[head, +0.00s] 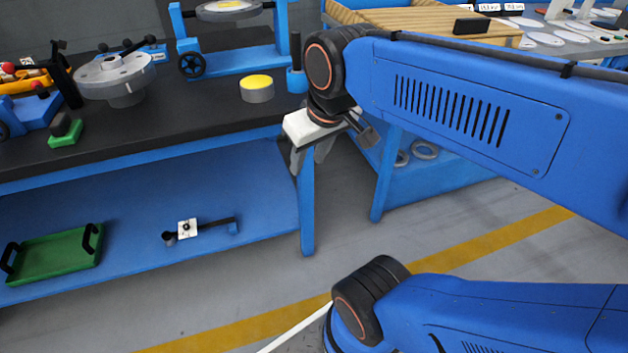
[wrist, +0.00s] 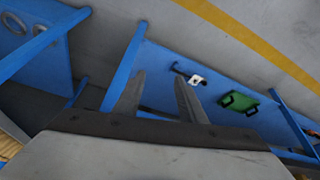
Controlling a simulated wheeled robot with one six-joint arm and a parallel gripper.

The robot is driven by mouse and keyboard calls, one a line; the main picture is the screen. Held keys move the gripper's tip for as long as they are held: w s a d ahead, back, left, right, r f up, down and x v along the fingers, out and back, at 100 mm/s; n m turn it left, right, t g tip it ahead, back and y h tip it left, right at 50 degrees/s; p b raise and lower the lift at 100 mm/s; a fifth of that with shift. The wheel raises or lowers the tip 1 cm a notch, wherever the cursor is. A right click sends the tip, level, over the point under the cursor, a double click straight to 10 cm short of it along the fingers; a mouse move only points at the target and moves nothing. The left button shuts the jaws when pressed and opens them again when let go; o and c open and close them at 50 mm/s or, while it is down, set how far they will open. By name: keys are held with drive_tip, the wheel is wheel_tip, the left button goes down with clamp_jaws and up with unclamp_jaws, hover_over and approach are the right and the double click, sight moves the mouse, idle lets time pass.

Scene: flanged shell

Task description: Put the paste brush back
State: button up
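A black upright handle (head: 295,48) stands in a small blue cup (head: 297,80) on the black bench top; it looks like the paste brush, but its bristle end is hidden in the cup. A round tin with a yellow top (head: 257,88), perhaps the paste, stands just left of the cup. My gripper (head: 308,160) hangs in front of the bench's front edge, below and in front of the cup, fingers pointing down. In the wrist view my gripper (wrist: 159,77) has its two fingers apart with nothing between them.
A grey flanged shell (head: 115,75) and a green block (head: 66,133) stand on the bench at left. A green tray (head: 55,256) and a black tool with a white block (head: 187,228) lie on the lower shelf. A wooden slatted top (head: 420,20) is behind my arm.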

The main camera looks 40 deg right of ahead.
drive_tip(key=shift+t, duration=0.3)
drive_tip(key=s+f, duration=0.2)
drive_tip(key=f, duration=0.2)
drive_tip(key=shift+s+a+f, duration=0.1)
drive_tip(key=shift+s+a, duration=0.25)
drive_tip(key=shift+s, duration=0.05)
idle(0.6)
